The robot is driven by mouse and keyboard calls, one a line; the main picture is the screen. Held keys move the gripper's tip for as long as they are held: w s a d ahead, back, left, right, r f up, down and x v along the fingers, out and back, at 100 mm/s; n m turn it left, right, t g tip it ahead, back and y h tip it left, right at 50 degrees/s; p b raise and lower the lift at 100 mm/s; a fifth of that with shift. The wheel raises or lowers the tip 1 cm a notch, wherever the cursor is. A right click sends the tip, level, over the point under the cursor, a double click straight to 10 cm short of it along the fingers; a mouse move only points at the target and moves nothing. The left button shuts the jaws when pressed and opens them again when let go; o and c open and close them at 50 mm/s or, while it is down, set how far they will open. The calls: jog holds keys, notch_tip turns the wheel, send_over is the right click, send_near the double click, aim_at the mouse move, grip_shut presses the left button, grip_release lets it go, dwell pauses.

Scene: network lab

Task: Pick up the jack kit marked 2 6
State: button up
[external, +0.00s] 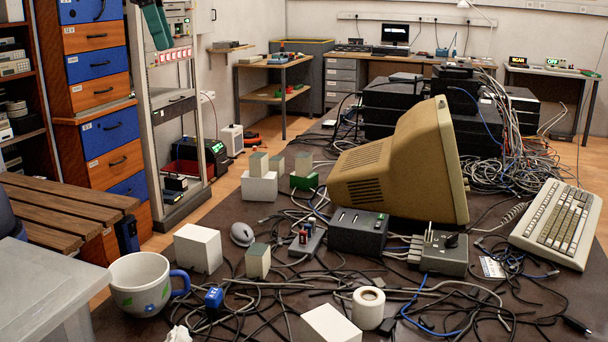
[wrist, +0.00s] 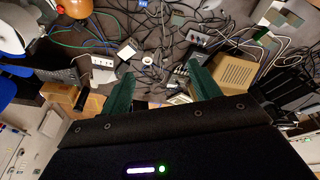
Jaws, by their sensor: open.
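No marking 2 6 is legible in either view, so I cannot tell which thing is the jack kit. Small green-topped blocks are in the external view: one at the front middle (external: 258,261), others farther back, including one by a white box (external: 303,164). My gripper (wrist: 160,72) is open in the wrist view, its two green fingers wide apart. No object is held between them; cables and a dark surface show beyond.
A beige monitor (external: 410,165) and a keyboard (external: 556,223) stand at right. A white mug (external: 140,285) is at front left, near a white box (external: 198,248). A tape roll (external: 368,307) is at the front. Loose cables cover much of the dark surface.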

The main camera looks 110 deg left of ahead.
jog(key=w+a+f+n+g, duration=0.15)
jog(key=w+a, duration=0.25)
jog(key=a, duration=0.6)
jog(key=w+a+f+n, duration=0.2)
jog(key=w+a+f, duration=0.15)
jog(key=a, duration=0.55)
jog(key=n+g+h, duration=0.1)
jog(key=n+g, duration=0.1)
jog(key=n, duration=0.7)
send_over(276, 158)
jog(key=shift+t, duration=0.25)
notch_tip(276, 158, down, 33)
jog(key=shift+d+r, duration=0.1)
jog(key=shift+r, duration=0.1)
jog(key=shift+f, duration=5.45)
jog(key=c, duration=1.1)
